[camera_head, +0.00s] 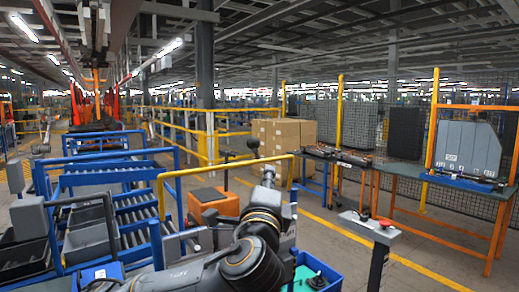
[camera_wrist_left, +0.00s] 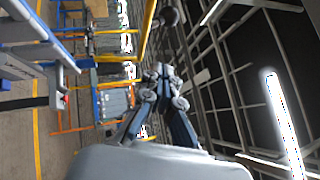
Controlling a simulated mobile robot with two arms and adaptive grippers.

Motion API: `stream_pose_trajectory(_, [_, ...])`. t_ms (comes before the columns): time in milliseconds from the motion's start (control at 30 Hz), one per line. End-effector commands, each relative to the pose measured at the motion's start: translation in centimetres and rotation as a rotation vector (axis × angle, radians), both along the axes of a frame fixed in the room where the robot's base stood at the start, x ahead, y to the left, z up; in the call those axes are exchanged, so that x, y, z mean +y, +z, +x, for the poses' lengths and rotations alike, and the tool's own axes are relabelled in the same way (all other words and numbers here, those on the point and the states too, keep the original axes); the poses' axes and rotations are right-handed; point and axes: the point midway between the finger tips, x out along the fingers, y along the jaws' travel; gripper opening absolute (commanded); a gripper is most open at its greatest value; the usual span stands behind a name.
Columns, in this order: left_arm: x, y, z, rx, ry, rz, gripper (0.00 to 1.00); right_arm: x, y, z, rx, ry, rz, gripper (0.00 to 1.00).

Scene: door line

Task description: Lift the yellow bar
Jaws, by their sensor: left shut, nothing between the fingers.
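The yellow bar (camera_head: 222,165) runs across the middle of the head view, with its ends bent down toward a blue roller conveyor. It also shows as a yellow strip (camera_wrist_left: 148,32) near the top of the left wrist view. My left gripper (camera_head: 268,172) is at the right part of the bar in the head view and overlaps it there. In the left wrist view my left gripper (camera_wrist_left: 160,72) has its fingertips together, empty, near the lower end of the yellow strip. I cannot tell whether it touches the bar. My right gripper is not in view.
Blue roller conveyors (camera_head: 130,195) with dark bins (camera_head: 90,232) fill the left. Cardboard boxes (camera_head: 285,137) stand behind the bar. A post with a red button (camera_head: 385,223) stands at right front, before a workbench (camera_head: 440,195). Floor between them is open.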

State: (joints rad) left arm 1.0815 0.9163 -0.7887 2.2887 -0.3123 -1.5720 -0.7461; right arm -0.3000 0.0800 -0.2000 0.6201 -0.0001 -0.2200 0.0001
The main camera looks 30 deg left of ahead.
Motion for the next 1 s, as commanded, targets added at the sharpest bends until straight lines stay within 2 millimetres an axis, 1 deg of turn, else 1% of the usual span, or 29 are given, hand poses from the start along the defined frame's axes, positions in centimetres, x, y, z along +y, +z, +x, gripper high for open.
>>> stream_pose_trajectory(33, [0.7,0.9,1.0,0.003,0.006,0.001,0.0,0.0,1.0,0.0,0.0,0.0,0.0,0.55])
stream_pose_trajectory(200, [2.2,1.9,4.1,0.002,0.004,0.0,0.0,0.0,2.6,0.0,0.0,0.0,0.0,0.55])
stream_pose_trajectory(267, [2.8,2.2,4.9,0.001,0.005,0.0,0.0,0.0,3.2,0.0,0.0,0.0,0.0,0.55])
stream_pose_trajectory(300, [3.5,2.6,4.9,0.001,0.005,0.001,0.0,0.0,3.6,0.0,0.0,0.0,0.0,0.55])
stream_pose_trajectory(400, [4.7,2.9,5.2,0.002,0.003,0.0,0.0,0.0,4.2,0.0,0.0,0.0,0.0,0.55])
stream_pose_trajectory(533, [5.6,3.0,5.5,0.002,0.0,-0.001,0.0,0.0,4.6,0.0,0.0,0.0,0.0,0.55])
stream_pose_trajectory(1000, [6.1,2.9,5.7,0.001,-0.001,-0.003,0.0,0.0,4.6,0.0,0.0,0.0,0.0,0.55])
